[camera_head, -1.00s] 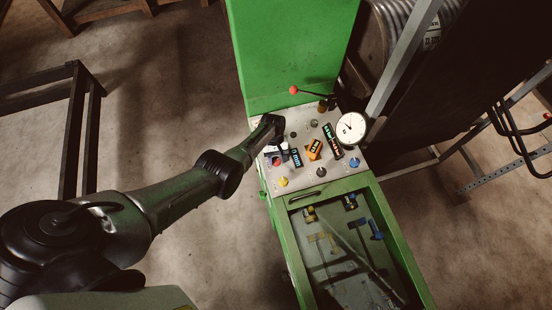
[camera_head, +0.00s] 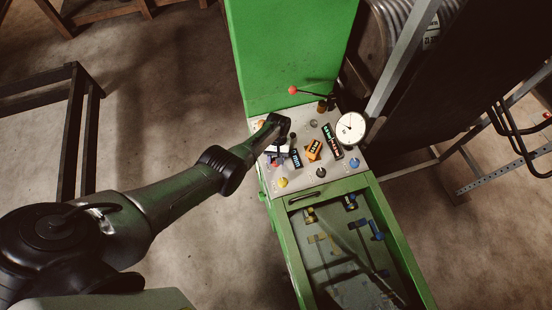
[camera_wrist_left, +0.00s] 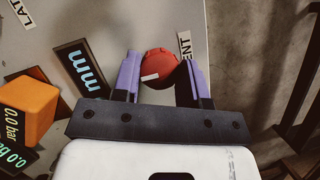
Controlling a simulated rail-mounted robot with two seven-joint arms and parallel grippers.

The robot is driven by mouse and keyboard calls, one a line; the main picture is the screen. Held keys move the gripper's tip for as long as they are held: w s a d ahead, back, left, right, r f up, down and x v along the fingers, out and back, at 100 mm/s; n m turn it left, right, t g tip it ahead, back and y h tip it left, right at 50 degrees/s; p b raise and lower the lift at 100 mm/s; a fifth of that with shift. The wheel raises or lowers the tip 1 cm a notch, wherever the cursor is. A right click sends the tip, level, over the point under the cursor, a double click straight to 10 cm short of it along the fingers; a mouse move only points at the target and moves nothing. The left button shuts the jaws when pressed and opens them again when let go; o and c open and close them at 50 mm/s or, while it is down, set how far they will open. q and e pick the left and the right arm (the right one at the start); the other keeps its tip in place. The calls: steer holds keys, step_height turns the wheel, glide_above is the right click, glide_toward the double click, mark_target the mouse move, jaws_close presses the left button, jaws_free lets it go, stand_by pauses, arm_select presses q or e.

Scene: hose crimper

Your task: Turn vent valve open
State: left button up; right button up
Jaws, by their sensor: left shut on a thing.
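The vent valve is a round red knob (camera_wrist_left: 159,65) with a white mark, on the grey panel (camera_wrist_left: 118,20) beside a label partly reading "ENT" (camera_wrist_left: 184,43). In the left wrist view it sits between the purple fingers of my left gripper (camera_wrist_left: 160,72), which are shut on it. In the head view my left gripper (camera_head: 276,156) is at the left side of the control panel (camera_head: 304,182), and the knob is mostly hidden there. My right gripper is not in view.
An "mm" display (camera_wrist_left: 82,67) and an orange block (camera_wrist_left: 30,107) lie close to the gripper. A yellow knob (camera_head: 283,182), a blue knob (camera_head: 354,163), a round gauge (camera_head: 350,128) and a red-balled lever (camera_head: 293,90) are around the panel. A green cabinet (camera_head: 292,50) rises behind.

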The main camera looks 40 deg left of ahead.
arm_select(q)
steer(key=o, duration=0.9)
steer(key=shift+w+a+r, duration=0.1)
steer(key=shift+r, duration=0.3)
steer(key=p+v, duration=0.2)
steer(key=v, duration=1.1)
steer(key=shift+f, duration=0.1)
